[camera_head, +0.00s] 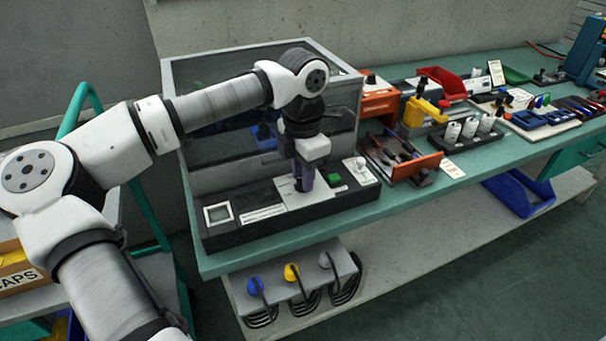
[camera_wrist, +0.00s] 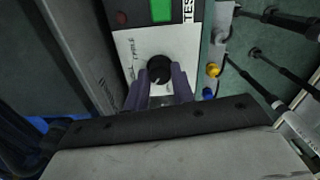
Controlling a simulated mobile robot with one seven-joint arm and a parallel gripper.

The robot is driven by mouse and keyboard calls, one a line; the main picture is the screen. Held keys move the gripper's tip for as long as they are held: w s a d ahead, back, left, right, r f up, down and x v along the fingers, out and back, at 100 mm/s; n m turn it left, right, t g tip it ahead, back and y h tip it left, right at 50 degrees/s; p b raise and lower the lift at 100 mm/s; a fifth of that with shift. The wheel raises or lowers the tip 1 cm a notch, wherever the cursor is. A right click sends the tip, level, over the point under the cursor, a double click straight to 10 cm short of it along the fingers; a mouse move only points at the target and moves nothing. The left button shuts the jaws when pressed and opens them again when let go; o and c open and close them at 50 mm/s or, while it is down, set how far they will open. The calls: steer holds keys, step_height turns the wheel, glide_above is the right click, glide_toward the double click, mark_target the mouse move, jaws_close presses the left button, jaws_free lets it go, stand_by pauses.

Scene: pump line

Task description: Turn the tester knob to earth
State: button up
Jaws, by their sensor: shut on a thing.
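The tester (camera_head: 245,232) is a long dark box at the front edge of the bench, with a small display, a green button (camera_head: 335,180) and a white dial plate (camera_head: 290,190). In the wrist view the black round tester knob (camera_wrist: 159,67) sits on the white dial plate (camera_wrist: 135,50). My gripper's purple fingers (camera_wrist: 160,84) stand on either side of the knob and are shut on it. In the head view my gripper (camera_head: 305,178) points down at the plate and hides the knob. I cannot tell which mark the knob points to.
A clear-walled enclosure (camera_head: 185,90) stands right behind the tester. Blue, yellow and grey plugs (camera_head: 292,272) hang below the bench edge. An orange tray (camera_head: 400,160), yellow parts and a red bin (camera_head: 443,82) stand to the right.

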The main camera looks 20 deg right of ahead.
steer(key=shift+m, duration=0.3)
steer(key=o, duration=1)
steer(key=shift+r, duration=0.1)
step_height(320, 180, up, 14)
steer(key=shift+f, duration=0.15)
stand_by(0.3)
